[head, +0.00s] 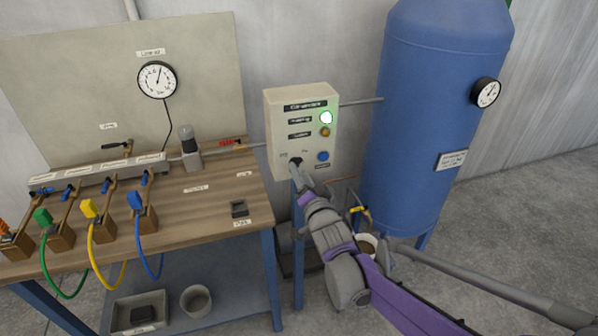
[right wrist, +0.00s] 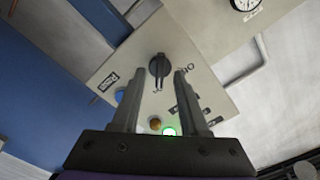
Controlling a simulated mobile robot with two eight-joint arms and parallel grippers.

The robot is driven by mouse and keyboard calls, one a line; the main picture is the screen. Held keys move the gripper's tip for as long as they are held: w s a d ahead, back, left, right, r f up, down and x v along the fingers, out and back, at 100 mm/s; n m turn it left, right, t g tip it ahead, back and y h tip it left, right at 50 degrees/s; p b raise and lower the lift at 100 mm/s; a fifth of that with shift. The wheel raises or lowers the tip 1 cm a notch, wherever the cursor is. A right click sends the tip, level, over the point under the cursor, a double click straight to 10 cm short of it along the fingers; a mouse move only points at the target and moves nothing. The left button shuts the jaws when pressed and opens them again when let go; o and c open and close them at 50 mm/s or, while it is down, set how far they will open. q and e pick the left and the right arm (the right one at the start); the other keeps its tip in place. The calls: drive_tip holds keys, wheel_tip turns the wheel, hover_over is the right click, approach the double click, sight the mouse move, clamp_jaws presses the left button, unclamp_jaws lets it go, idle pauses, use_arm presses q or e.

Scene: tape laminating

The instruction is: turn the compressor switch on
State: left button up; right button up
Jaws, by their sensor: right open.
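The compressor control box (head: 301,100) is a cream panel on a stand beside the blue tank. Its green lamp (head: 326,118) is lit, above an amber lamp (head: 325,132) and a blue button (head: 322,156). My right gripper (head: 297,165) is at the lower left of the panel face and hides the switch in the head view. In the right wrist view the black rotary switch (right wrist: 159,66) shows between the open fingers, with a gap on its right side. I cannot tell whether a finger touches it. My left gripper is not in view.
A blue compressor tank (head: 430,120) with a gauge (head: 486,92) stands right of the box. A wooden workbench (head: 190,215) with coloured hoses is on the left. A pipe (head: 361,102) joins box and tank. A bucket (head: 196,300) sits on the bench's lower shelf.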

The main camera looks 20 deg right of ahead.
drive_tip(key=s, duration=0.9)
drive_tip(key=shift+s+d, duration=0.15)
drive_tip(key=shift+s, duration=0.1)
drive_tip(key=s+f+n+g+p, duration=0.4)
drive_tip(key=s+g, duration=0.2)
drive_tip(key=s, duration=0.6)
drive_tip(key=s+f+n+g+p, duration=0.3)
drive_tip(key=s+g, duration=0.3)
drive_tip(key=s, duration=0.6)
drive_tip(key=shift+f+n+g+h+p, duration=0.3)
drive_tip(key=shift+f+n+p, duration=0.15)
drive_tip(key=shift+n, duration=0.45)
drive_tip(key=shift+s, duration=0.1)
